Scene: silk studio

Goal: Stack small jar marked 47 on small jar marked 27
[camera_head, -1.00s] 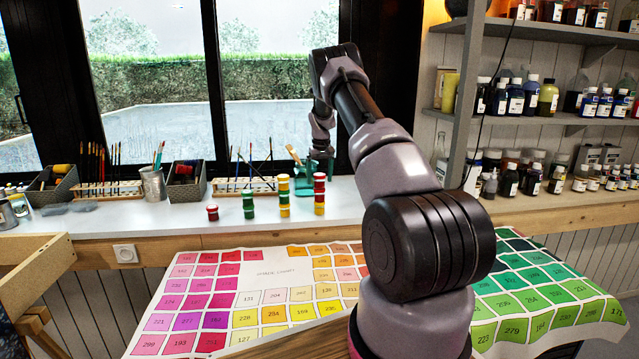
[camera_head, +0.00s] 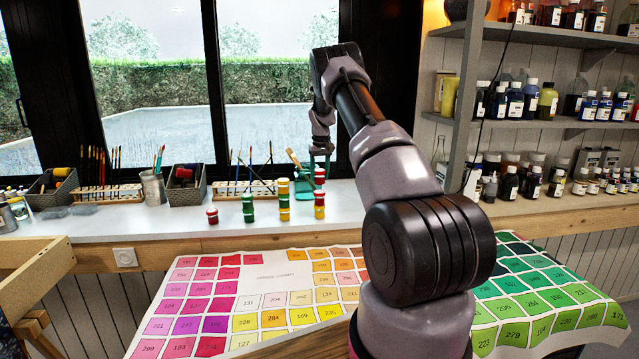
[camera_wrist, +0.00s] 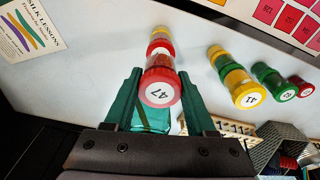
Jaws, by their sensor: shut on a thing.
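The small jar marked 47 (camera_wrist: 160,90) has a red lid with a white number label that faces the wrist camera. My gripper (camera_wrist: 158,92) has its green fingers shut on both sides of it. In the head view, my gripper (camera_head: 320,160) is at the top of the rightmost column of jars on the sill, with the red jar 47 (camera_head: 319,175) in it. Red and yellow jars (camera_head: 319,205) stand below it. No label reading 27 is legible.
Brush racks (camera_head: 240,190) and grey bins (camera_head: 185,180) line the window behind.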

